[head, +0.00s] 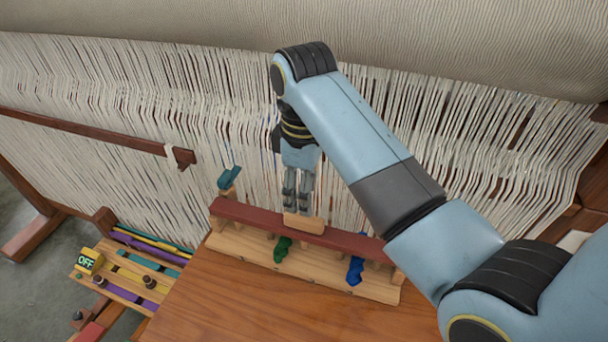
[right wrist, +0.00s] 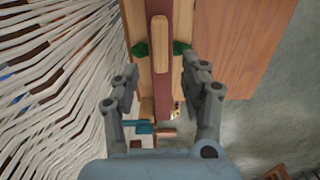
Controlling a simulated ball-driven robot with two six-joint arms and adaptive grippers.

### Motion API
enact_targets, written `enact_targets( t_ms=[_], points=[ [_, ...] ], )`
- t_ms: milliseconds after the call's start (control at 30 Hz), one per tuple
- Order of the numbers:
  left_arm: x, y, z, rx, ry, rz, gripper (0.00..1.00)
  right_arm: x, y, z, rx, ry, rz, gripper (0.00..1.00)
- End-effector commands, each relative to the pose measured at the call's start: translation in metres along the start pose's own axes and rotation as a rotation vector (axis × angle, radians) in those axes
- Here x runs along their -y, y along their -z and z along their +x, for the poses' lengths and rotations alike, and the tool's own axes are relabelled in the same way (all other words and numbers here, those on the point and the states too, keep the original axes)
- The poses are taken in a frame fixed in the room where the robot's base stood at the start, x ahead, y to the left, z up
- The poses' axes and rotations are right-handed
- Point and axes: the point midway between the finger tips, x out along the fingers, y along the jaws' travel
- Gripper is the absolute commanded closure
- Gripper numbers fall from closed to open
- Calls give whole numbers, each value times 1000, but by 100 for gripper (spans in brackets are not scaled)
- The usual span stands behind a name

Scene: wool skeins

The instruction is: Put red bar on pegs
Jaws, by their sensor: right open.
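The long dark-red bar (head: 250,214) lies lengthwise along the wooden peg rack (head: 330,282), over its row of short pegs. It appears to rest on them, but the contact is partly hidden. A pale wooden handle (head: 303,222) sits on the bar's middle. A green skein (head: 283,250) and a blue skein (head: 355,270) hang under the bar. My right gripper (head: 298,207) points down just above the handle. In the right wrist view its open fingers (right wrist: 160,82) stand either side of the red bar (right wrist: 162,88), apart from it, with the handle (right wrist: 159,45) ahead. My left gripper is out of view.
A loom with pale warp threads (head: 130,130) stands close behind the rack. A teal skein (head: 229,178) is at the rack's left end. A slatted board with colored strips and an OFF sign (head: 87,262) is at left. The wooden tabletop (head: 240,300) in front is clear.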

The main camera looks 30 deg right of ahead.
Motion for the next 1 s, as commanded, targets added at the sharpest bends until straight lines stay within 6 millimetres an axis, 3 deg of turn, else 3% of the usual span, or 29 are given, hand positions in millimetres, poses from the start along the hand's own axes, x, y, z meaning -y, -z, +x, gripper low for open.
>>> enact_targets(
  t_ms=[100,300,1000],
  points=[
    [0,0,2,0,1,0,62,0,1,-23,-4,-2,1,55],
    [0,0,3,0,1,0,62,0,0,-44,-2,1,0,55],
    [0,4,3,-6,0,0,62,0,0,-46,0,2,0,55]
  ],
)
